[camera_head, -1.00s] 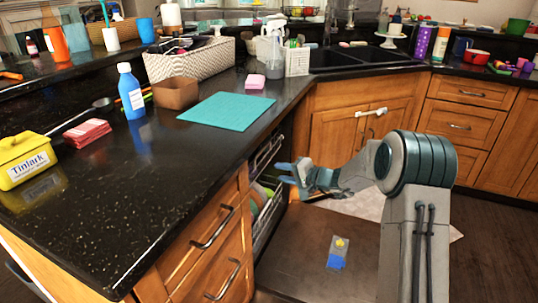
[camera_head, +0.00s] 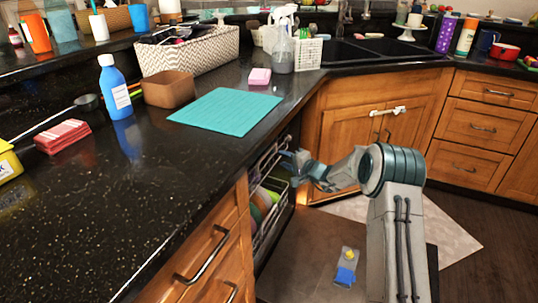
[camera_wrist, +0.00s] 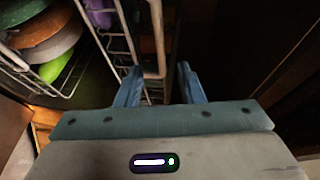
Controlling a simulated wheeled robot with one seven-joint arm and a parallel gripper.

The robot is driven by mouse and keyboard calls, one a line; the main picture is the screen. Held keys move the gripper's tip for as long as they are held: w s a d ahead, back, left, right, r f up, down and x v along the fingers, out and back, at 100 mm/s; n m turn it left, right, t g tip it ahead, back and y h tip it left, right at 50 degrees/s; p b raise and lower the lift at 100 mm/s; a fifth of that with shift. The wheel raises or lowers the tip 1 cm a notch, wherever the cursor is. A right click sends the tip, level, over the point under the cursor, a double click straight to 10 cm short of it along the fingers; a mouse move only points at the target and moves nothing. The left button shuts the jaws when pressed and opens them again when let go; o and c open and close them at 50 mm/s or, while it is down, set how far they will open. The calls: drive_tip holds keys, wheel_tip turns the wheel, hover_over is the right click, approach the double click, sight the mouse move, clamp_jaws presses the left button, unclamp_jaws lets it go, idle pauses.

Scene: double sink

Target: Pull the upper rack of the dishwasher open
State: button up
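The dishwasher stands open under the counter, with its door (camera_head: 310,262) lowered flat. Its upper rack (camera_head: 268,160) shows as a narrow wire edge just below the counter. A lower wire rack with colored dishes (camera_head: 262,205) is below it. My gripper (camera_head: 289,163) is at the front of the upper rack. In the wrist view my gripper (camera_wrist: 159,84) is open, with its two blue fingers apart. A pale rack bar (camera_wrist: 159,45) reaches down between the fingertips, with gaps visible on both sides. Most of the upper rack is hidden by the counter.
A dishwasher tablet packet (camera_head: 347,267) lies on the lowered door. The black counter (camera_head: 200,180) overhangs the racks at left. Wooden drawers with metal handles (camera_head: 203,255) adjoin the dishwasher. A light mat (camera_head: 440,225) lies on the floor at right.

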drive_tip(key=x, duration=0.8)
drive_tip(key=shift+w+a+f, duration=0.15)
drive_tip(key=shift+w+a, duration=0.05)
drive_tip(key=shift+a, duration=0.1)
clamp_jaws()
